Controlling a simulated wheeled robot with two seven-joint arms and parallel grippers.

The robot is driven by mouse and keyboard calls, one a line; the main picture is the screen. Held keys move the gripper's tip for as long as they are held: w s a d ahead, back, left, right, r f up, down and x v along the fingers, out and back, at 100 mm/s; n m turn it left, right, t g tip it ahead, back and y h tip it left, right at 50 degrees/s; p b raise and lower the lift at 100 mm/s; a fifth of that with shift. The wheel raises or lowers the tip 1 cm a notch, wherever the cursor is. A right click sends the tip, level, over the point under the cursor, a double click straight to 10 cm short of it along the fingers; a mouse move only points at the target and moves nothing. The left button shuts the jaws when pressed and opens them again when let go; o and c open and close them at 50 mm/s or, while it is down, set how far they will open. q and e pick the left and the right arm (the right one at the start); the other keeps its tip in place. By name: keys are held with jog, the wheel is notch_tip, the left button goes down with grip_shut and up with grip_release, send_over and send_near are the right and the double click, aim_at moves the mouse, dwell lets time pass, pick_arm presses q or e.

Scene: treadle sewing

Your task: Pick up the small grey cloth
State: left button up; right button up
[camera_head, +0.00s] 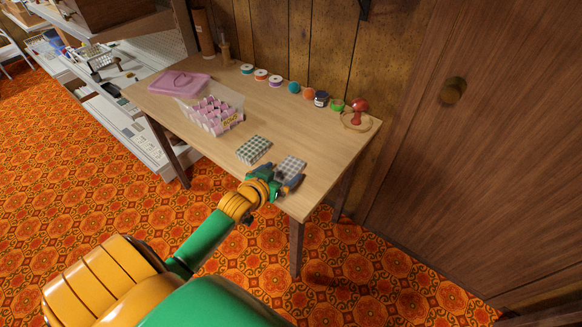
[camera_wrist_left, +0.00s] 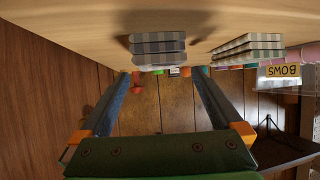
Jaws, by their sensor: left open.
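A small grey checked cloth (camera_head: 291,165) lies folded near the front right edge of the wooden table (camera_head: 190,128). In the left wrist view, which is upside down, the grey cloth (camera_wrist_left: 158,46) shows as a small folded stack just beyond the fingertips, lined up with the gap. My left gripper (camera_head: 281,178) is at the table's front edge, right by the grey cloth. Its jaws (camera_wrist_left: 163,80) are open and empty. Whether a finger touches the cloth I cannot tell. My right gripper is not in view.
A green checked cloth stack (camera_head: 254,149) lies just left of the grey one. A clear box of pink bows (camera_head: 213,115), a pink case (camera_head: 181,83), several spools (camera_head: 293,87) and a red pincushion (camera_head: 360,105) stand farther back. A wooden door (camera_head: 480,130) is at right.

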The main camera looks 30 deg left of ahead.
aim_at(289, 169)
pick_arm(q)
jog(key=b+x, duration=0.1)
jog(key=x, duration=0.4)
jog(key=shift+d+f, duration=0.2)
jog(key=shift+s+r, duration=0.15)
jog(key=shift+s, duration=0.05)
jog(key=c, duration=1.2)
jog(key=shift+r, duration=0.1)
jog(key=shift+c, duration=0.2)
